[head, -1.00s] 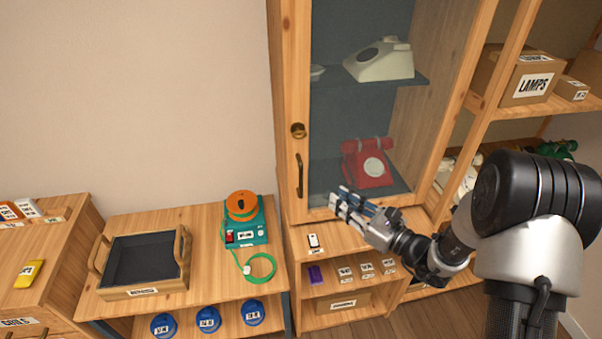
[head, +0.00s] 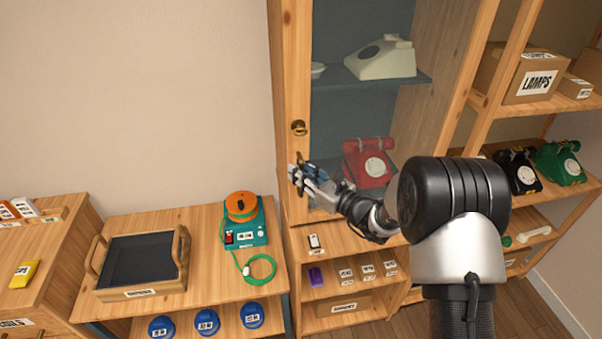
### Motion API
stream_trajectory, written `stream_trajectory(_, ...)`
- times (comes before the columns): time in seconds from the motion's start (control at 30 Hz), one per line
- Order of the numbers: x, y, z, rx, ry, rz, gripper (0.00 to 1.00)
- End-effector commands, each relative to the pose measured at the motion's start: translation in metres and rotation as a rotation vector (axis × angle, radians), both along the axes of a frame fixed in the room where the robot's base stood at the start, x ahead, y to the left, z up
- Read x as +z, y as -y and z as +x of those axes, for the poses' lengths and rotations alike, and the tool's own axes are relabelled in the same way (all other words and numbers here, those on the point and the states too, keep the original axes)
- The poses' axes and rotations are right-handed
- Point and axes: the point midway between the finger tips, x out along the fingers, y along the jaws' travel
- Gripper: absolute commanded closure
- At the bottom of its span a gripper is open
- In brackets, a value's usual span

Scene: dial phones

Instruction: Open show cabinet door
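The show cabinet (head: 290,70) stands in the middle with a wooden-framed glass door (head: 345,105). The door looks closed. A round brass lock (head: 299,128) sits on the door's left frame. The dark door handle (head: 301,160) is just below it, now mostly covered by my gripper. My gripper (head: 294,178) is at the handle, with its fingers pointing left across the door frame. I cannot tell whether the fingers are around the handle or only in front of it, or how far apart they are. Behind the glass are a white phone (head: 382,58) and a red phone (head: 369,163).
Below the door is a ledge with a small white device (head: 314,242) and a shelf. On the left, a low table (head: 200,225) holds a tray (head: 140,262) and a teal device with an orange reel (head: 243,215). Open shelves with a LAMPS box (head: 522,78) stand right.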

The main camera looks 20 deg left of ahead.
Motion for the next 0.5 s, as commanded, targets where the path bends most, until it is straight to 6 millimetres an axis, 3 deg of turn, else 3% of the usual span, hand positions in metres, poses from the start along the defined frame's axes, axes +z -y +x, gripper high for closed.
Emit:
stream_trajectory(0.13,0.0,0.0002,-0.0001,0.0,0.0,0.0,0.82)
stream_trajectory(0.4,0.0,0.0004,-0.0002,0.0,0.0,0.0,1.0)
stream_trajectory(0.5,-0.0001,0.0004,-0.0002,0.0,0.0,0.0,1.0)
